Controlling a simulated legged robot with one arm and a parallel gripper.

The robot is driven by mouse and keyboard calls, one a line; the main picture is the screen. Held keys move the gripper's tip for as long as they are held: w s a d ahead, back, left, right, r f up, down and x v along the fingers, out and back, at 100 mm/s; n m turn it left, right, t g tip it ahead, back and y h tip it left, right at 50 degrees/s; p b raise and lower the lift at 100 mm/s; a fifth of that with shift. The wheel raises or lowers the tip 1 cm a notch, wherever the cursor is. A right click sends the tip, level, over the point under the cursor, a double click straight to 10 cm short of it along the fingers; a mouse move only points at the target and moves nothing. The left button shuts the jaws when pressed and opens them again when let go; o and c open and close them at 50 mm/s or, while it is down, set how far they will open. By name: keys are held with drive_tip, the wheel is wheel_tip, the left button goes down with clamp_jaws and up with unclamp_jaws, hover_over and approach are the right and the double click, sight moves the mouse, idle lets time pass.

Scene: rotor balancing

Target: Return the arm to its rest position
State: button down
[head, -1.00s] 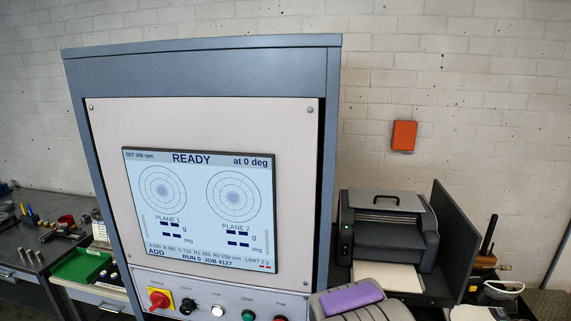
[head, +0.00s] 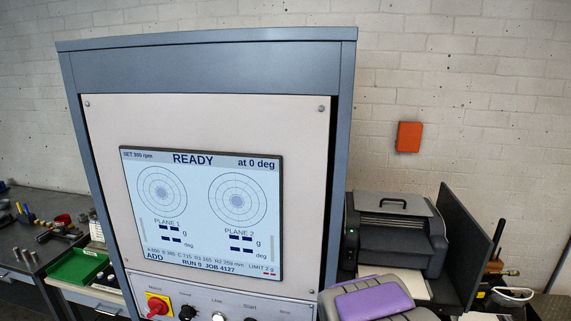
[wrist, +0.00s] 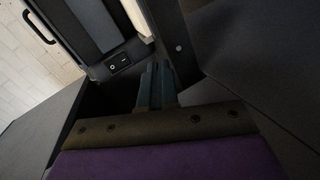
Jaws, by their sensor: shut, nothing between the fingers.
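My gripper (wrist: 158,75) shows in the wrist view with its two dark fingers together and nothing between them. A brown edge and a purple pad of my arm fill the bottom of that view. In the head view, part of my arm with a purple pad (head: 372,304) is at the bottom, right of the control panel; the fingers are out of that view. The balancing machine's cabinet (head: 205,70) stands in front of me, its screen (head: 200,212) reading READY at 0 deg.
A dark printer (head: 395,240) stands right of the cabinet, beside a dark upright panel (head: 470,240). Left are a workbench with small parts and a green tray (head: 78,267). A red knob (head: 157,306) and buttons line the cabinet's lower panel. An orange box (head: 409,137) hangs on the wall.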

drive_tip(key=s+a+r+m+g+y+b, duration=0.1)
drive_tip(key=s+m+g, duration=0.3)
drive_tip(key=s, duration=1)
drive_tip(key=s+a+r+m+g+y+b, duration=0.1)
drive_tip(key=s+r+m+g, duration=0.2)
drive_tip(key=s, duration=1.2)
drive_tip(key=s+a+r+m+g+y+b, duration=0.1)
drive_tip(key=s+m+g, duration=0.5)
drive_tip(key=s, duration=0.9)
drive_tip(key=r+g+b, duration=0.1)
drive_tip(key=g, duration=0.1)
drive_tip(key=shift+a+g, duration=0.3)
drive_tip(key=shift+a, duration=0.1)
drive_tip(key=shift+d, duration=0.1)
